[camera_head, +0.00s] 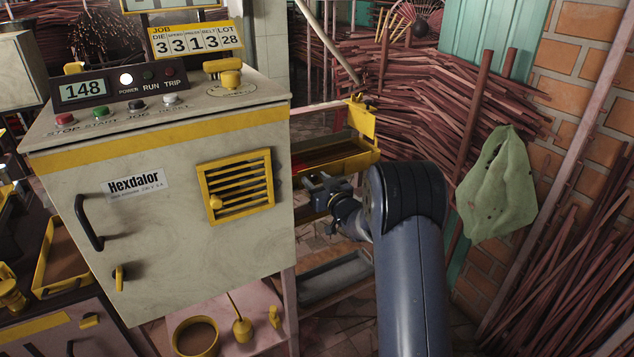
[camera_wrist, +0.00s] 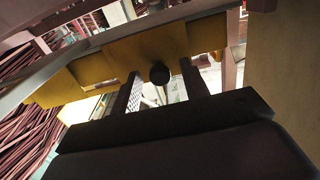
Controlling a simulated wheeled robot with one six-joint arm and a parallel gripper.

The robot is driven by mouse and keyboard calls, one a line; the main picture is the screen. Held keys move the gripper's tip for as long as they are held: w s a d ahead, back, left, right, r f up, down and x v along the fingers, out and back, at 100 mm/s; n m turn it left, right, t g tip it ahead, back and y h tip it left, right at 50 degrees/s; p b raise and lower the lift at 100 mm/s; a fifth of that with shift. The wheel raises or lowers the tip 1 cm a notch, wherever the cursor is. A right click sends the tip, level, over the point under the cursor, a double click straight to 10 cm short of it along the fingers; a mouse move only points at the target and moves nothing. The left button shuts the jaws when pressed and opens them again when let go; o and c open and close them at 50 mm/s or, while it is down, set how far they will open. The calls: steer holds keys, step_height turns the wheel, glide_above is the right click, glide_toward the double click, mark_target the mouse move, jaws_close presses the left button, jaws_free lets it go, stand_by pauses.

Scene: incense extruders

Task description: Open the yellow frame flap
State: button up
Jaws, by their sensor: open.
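A yellow frame (camera_head: 346,163) with a dark reddish inside sits right of the machine cabinet, and a yellow plate (camera_head: 361,119) stands up at its far right corner. In the wrist view a yellow panel (camera_wrist: 110,52) spans the top, with a dark round knob (camera_wrist: 159,73) on it. I cannot tell for sure which part is the flap. My gripper (camera_head: 316,186) is just below the frame's near side, close to the cabinet. In the wrist view my gripper (camera_wrist: 160,86) is open, and the knob appears between its two fingers. Whether they touch it is unclear.
The cabinet (camera_head: 160,240) with a yellow slatted vent (camera_head: 237,187) stands close on the left. A grey trough (camera_head: 335,279) lies below the frame. Stacked reddish sticks (camera_head: 440,110) fill the back, and a green cloth (camera_head: 500,185) hangs at the right.

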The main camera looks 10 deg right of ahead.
steer(key=shift+c, duration=0.5)
jaws_close()
steer(key=shift+f+b, duration=0.2)
steer(key=shift+b, duration=0.25)
